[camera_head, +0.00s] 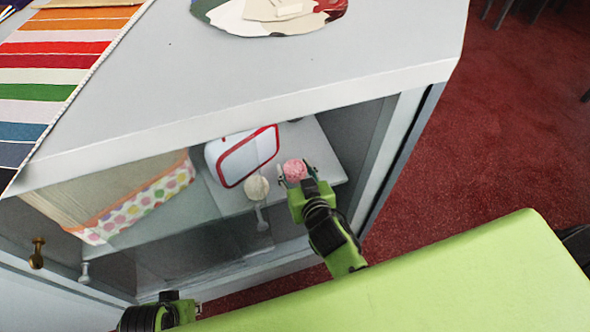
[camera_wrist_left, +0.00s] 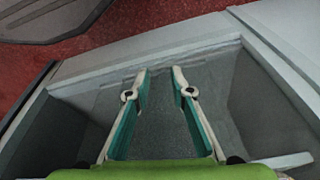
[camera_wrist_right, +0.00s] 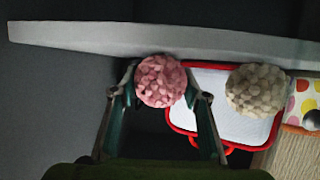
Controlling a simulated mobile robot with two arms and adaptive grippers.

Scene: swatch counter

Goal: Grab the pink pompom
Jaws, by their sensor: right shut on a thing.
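The pink pompom (camera_head: 295,170) is a small knobbly ball at the cabinet's shelf, right of a white case with red trim. My right gripper (camera_head: 295,174) is shut on it; in the right wrist view the pink pompom (camera_wrist_right: 160,81) sits between the fingertips. A cream pompom (camera_head: 256,187) is to its left, and it also shows in the right wrist view (camera_wrist_right: 257,90). My left gripper (camera_wrist_left: 161,75) is open and empty in the left wrist view, its fingers apart over a grey cabinet space. In the head view only part of the left arm shows at the bottom.
The red-trimmed white case (camera_head: 232,155) stands behind the pompoms. A polka-dot box (camera_head: 140,205) is farther left on the shelf (camera_head: 330,150). The countertop (camera_head: 200,75) overhangs above, with a striped swatch sheet (camera_head: 50,75). The cabinet's right side post (camera_head: 392,150) is close to my right arm.

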